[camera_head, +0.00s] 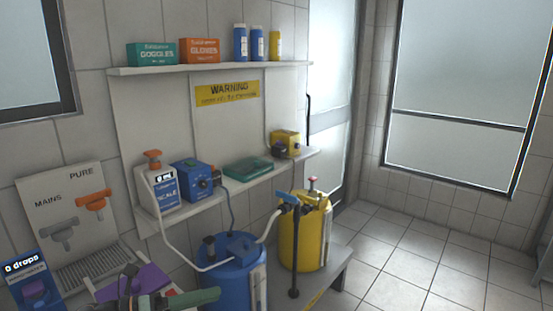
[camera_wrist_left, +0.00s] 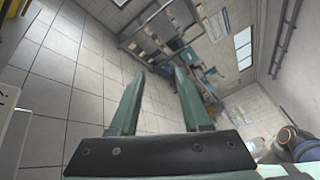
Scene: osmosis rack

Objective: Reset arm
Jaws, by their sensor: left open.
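My left gripper (camera_head: 172,297) shows at the bottom edge of the head view, partly cut off, in front of the sink area and left of the blue barrel. In the left wrist view its two green fingers (camera_wrist_left: 160,85) stand apart with nothing between them, so it is open and empty. Past the fingers that view shows tiled floor and a distant rack, tilted. My right gripper is in neither view.
A blue barrel (camera_head: 232,277) and a yellow barrel (camera_head: 313,240) with hoses stand right of the gripper. A wall shelf (camera_head: 215,69) holds boxes and bottles; a lower shelf (camera_head: 225,190) holds devices. Tiled floor (camera_head: 410,262) at right is clear.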

